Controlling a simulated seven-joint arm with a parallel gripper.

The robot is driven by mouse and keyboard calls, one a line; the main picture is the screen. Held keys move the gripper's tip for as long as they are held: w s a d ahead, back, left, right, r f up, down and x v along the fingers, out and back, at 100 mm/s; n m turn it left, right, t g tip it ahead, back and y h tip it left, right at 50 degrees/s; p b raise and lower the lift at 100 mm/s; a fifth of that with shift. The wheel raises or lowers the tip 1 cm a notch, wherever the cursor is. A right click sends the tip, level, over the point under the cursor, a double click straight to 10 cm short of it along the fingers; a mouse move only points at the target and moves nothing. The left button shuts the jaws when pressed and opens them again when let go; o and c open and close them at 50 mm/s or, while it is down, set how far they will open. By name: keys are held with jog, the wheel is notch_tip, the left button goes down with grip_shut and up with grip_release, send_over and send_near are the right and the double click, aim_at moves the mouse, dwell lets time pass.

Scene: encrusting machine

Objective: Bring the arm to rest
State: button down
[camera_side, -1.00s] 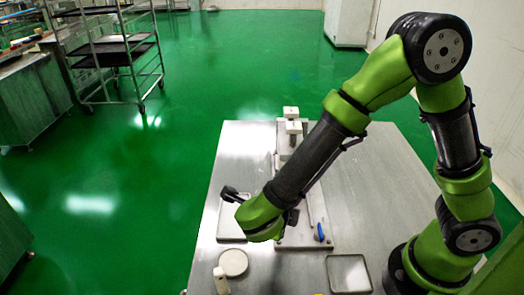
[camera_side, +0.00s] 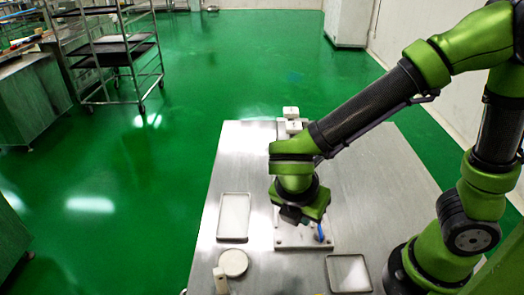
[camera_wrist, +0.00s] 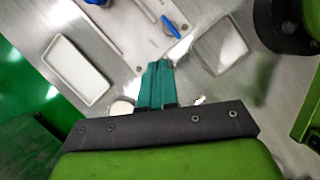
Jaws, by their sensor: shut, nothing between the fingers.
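My gripper (camera_wrist: 158,68) shows in the wrist view with its two teal fingers together and nothing between them. In the side view my wrist hangs over the white plate (camera_side: 289,245) on the metal table (camera_side: 385,180), and the fingers are hidden there. My arm reaches in from the right, bent at the elbow, with its last part pointing down. A blue handle (camera_wrist: 170,27) lies just beyond the fingertips in the wrist view; it also shows beside my wrist in the side view (camera_side: 319,233).
A rectangular white tray (camera_side: 234,217) lies left of the plate. A round white dish (camera_side: 233,262) and a small upright white piece (camera_side: 220,280) stand at the front left. A square tray (camera_side: 348,273) lies at the front right. White blocks (camera_side: 291,113) stand at the back.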

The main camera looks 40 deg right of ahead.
jog(key=d+r+m+t+y, duration=0.3)
jog(key=r+m, duration=0.3)
jog(key=m, duration=0.6)
jog(key=d+r+m+t+y, duration=0.3)
jog(key=d+r+m, duration=0.3)
jog(key=m, duration=0.6)
jog(key=shift+s+d+r+m, duration=0.25)
jog(key=shift+s+r+m, duration=0.05)
jog(key=shift+s+r, duration=0.1)
